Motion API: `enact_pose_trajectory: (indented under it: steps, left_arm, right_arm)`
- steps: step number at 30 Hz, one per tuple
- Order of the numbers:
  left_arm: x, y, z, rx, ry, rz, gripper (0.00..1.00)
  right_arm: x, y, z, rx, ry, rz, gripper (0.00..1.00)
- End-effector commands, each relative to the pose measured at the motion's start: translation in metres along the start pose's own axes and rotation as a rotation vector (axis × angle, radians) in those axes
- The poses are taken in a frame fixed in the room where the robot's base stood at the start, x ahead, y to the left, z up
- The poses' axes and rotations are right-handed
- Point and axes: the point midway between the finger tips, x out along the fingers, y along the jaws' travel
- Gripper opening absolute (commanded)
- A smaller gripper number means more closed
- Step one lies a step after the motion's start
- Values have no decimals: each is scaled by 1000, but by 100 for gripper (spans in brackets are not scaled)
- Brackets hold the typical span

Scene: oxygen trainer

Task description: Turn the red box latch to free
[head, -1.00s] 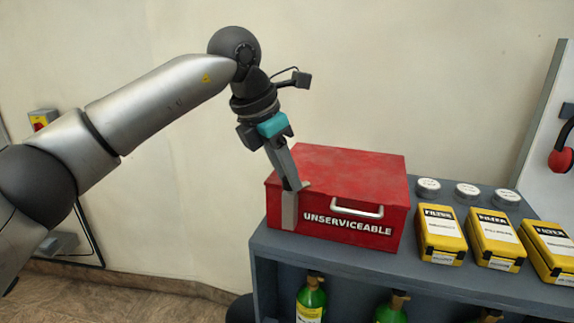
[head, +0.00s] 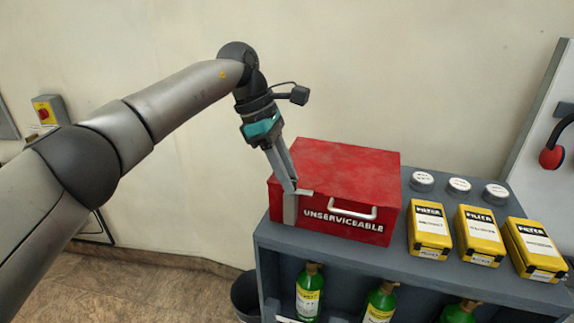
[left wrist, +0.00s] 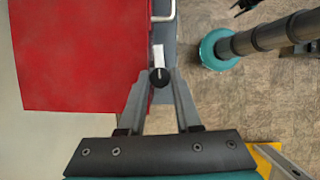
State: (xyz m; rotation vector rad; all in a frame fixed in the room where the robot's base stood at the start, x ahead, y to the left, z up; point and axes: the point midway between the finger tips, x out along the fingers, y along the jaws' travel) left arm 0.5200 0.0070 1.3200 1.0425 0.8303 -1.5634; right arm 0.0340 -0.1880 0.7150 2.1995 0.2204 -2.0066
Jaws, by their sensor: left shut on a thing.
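The red box (head: 345,165), marked UNSERVICEABLE, sits shut on the left end of the grey shelf unit, with a pale handle (head: 352,208) on its front. My left gripper (head: 292,190) reaches down to the box's front left top edge, above a grey upright strip (head: 290,210). In the left wrist view its fingertips (left wrist: 160,78) are closed on a small black round knob (left wrist: 159,77) with a white mark, which looks like the latch. The mark runs roughly along the fingers' direction. The knob is hidden by the fingers in the head view. My right gripper is not in view.
Yellow filter boxes (head: 480,236) and white round tins (head: 459,186) stand on the grey shelf top (head: 420,270) right of the red box. Green bottles (head: 309,292) are below. A plain wall is behind, and open floor is to the left.

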Motion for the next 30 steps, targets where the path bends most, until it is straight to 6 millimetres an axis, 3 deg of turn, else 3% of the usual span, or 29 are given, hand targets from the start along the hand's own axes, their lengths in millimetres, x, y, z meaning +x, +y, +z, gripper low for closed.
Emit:
enact_pose_trajectory:
  steps: [23,24,30]
  left_arm:
    - [0,1,0,97,1,-37,0]
    - [0,1,0,97,1,-36,36]
    - [0,1,0,95,1,-37,58]
  right_arm:
    - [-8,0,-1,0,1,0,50]
    - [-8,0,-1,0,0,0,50]
    - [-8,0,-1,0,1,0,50]
